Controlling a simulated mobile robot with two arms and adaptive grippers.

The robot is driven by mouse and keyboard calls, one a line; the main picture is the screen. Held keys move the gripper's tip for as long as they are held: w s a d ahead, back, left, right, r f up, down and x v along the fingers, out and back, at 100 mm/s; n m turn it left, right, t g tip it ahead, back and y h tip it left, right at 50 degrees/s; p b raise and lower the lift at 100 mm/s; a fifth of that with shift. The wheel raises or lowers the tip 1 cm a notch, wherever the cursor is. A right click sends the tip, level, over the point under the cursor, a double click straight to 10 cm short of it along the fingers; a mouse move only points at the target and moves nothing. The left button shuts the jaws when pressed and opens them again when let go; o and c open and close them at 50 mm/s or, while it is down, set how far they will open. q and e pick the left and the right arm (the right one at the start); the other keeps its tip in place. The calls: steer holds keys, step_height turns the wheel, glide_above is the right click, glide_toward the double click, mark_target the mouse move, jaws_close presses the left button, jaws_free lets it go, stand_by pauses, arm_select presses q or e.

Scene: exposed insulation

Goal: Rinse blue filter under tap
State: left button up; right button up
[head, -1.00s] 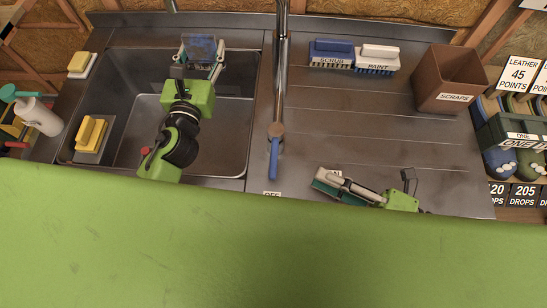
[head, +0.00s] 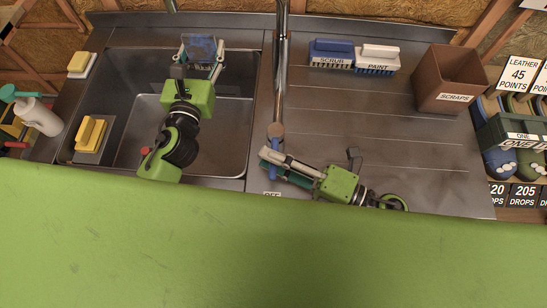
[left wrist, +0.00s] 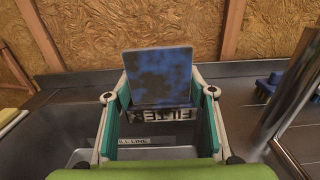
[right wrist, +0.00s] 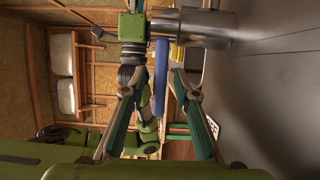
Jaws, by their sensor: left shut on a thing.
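The blue filter (head: 201,47) is a square blue panel with dark blotches, also in the left wrist view (left wrist: 159,76). My left gripper (head: 202,58) is shut on it and holds it upright at the back of the sink (head: 143,120). The metal tap (head: 282,75) stands right of the basin. Its blue lever (head: 273,172) points toward me. My right gripper (head: 269,160) is open at the lever. In the right wrist view, the blue lever (right wrist: 161,78) shows between the two spread fingers. I cannot tell whether they touch it.
A scrub brush (head: 331,52), a paint brush (head: 379,57) and a brown scraps bin (head: 447,82) stand on the right counter. Yellow sponges (head: 90,133) and a spray bottle (head: 40,117) are at left. The middle of the drainboard (head: 370,120) is clear.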

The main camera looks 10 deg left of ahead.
jaws_close()
steer(key=shift+d+g, duration=0.1)
steer(key=shift+g, duration=0.2)
steer(key=shift+w+d+n+g+y, duration=0.1)
steer(key=shift+d+n+g+y, duration=0.2)
steer(key=shift+n+g, duration=0.45)
steer(key=shift+d+n+g+y, duration=0.2)
steer(key=shift+d+n+g, duration=0.3)
steer(key=shift+g, duration=0.45)
steer(key=shift+a, duration=0.1)
jaws_free()
